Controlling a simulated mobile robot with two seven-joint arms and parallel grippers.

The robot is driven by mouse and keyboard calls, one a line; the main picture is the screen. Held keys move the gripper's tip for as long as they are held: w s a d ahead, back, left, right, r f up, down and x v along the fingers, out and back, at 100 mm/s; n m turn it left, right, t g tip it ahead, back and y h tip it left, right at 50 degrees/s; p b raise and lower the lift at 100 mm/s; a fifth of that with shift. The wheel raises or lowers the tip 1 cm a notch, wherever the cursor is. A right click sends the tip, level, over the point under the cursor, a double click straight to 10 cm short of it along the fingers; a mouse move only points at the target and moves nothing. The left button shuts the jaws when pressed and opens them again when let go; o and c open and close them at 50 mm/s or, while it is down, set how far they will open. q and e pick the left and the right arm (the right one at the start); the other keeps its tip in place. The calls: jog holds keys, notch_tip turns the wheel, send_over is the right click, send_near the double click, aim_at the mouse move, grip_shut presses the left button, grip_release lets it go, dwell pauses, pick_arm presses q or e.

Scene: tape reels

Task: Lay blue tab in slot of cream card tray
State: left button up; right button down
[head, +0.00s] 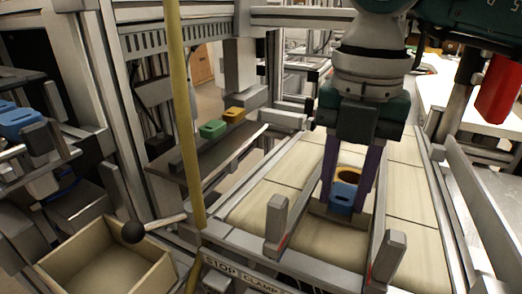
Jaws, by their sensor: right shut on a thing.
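My right gripper (346,200) comes down from the top right with its two purple fingers on either side of a blue tab (342,196). It is shut on this tab, low over the cream-tiled belt. An orange-yellow piece (348,177) with a dark opening shows just behind and above the blue tab. I cannot tell whether the two touch. A grey holder lies around the tab's lower end, and contact is unclear. I cannot pick out the cream card tray or its slot with certainty. My left gripper is not in view.
Grey rails with upright end blocks (276,222) flank the belt (301,164). A green tab (213,129) and a yellow tab (234,115) sit on a dark shelf. A cream open box (58,284) stands at lower left. A yellow post (183,120) rises left of centre.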

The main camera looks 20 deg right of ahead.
aim_at(342, 198)
jog(key=shift+f, duration=0.4)
jog(key=c, duration=0.6)
grip_release()
jog(key=shift+o, duration=0.2)
jog(key=shift+r, duration=0.15)
jog(key=shift+r, duration=0.35)
notch_tip(342, 198, up, 12)
jog(key=shift+r+p, duration=0.15)
jog(key=shift+p, duration=0.15)
